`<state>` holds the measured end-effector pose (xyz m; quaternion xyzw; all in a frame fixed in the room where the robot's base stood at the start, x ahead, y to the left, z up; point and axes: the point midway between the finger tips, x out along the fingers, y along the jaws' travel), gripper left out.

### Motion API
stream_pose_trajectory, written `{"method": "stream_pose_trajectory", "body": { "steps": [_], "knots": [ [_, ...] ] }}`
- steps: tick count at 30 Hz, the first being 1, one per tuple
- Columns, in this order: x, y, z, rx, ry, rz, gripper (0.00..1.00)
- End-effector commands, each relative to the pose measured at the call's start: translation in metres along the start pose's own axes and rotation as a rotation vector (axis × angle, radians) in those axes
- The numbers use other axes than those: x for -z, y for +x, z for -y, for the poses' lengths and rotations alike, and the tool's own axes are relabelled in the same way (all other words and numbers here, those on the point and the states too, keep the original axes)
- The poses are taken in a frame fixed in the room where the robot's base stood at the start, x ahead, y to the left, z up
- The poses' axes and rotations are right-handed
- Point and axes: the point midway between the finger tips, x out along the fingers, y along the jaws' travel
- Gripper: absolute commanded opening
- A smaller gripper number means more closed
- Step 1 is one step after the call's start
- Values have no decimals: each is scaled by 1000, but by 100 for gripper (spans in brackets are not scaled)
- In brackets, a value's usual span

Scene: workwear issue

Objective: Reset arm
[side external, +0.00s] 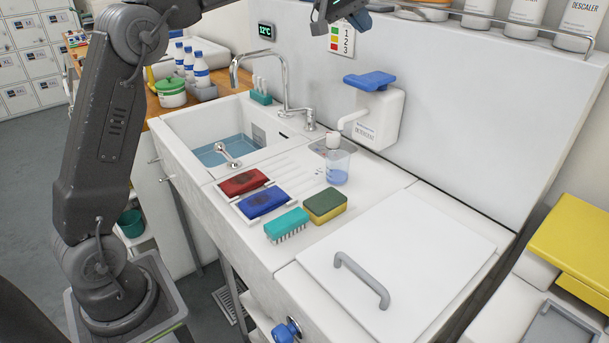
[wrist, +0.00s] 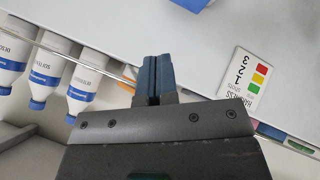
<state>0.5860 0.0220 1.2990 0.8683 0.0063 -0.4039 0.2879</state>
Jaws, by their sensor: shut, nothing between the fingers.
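My gripper (wrist: 153,78) shows in the wrist view with its two dark blue fingers pressed together, nothing between them. In the side view its tip (side external: 361,20) is at the top edge, high above the sink counter and in front of the wall panel. Most of the gripper body is cut off by the frame there. My gripper touches nothing that I can see.
Below are a sink (side external: 205,132) with a tall faucet (side external: 284,80), a detergent dispenser (side external: 374,115), a beaker (side external: 337,165), and brushes including a teal one (side external: 286,224). White bottles (side external: 527,12) line a railed shelf. A hardness card (wrist: 249,78) is on the wall.

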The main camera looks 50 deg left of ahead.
Motion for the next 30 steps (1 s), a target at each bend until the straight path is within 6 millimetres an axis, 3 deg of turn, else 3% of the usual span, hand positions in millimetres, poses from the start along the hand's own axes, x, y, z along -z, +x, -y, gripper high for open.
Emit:
{"method": "stream_pose_trajectory", "body": {
  "steps": [7,21,30],
  "knots": [
    [4,11,6,-10,-13,-5,0],
    [-27,53,35,-10,-13,-4,0],
    [-36,66,44,-11,-10,-6,0]
  ]
}}
